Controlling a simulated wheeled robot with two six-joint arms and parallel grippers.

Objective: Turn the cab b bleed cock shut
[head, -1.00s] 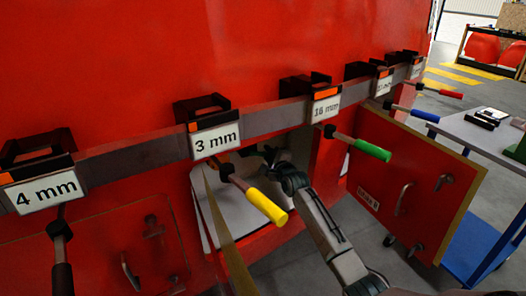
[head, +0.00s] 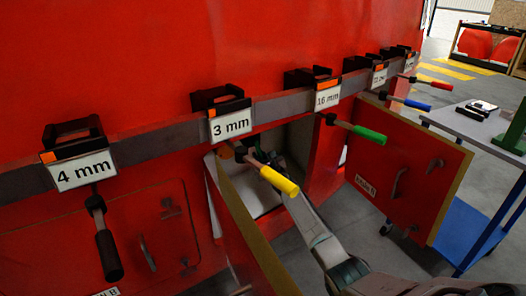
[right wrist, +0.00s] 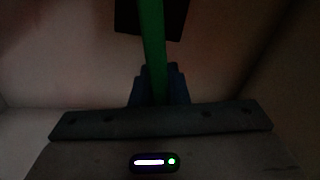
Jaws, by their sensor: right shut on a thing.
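My right arm reaches into an open compartment (head: 285,135) low in the red cab wall in the head view. My right gripper (right wrist: 157,88) is inside it, seen closely in the right wrist view. Its dark fingers are shut on a slim green handle (right wrist: 151,35), which looks like the bleed cock's handle. The handle runs up between the fingers towards a black block (right wrist: 172,18). In the head view the gripper is mostly hidden behind the yellow-handled tool and the compartment's edge. The handle's angle to its pipe cannot be told. My left gripper is not in view.
A grey rail (head: 160,141) with labelled tool holders crosses the wall. Yellow (head: 278,181), green (head: 369,133) and black-handled (head: 109,256) tools hang below it. An open red door (head: 408,180) stands right of the compartment. A blue-framed cart (head: 470,225) is further right.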

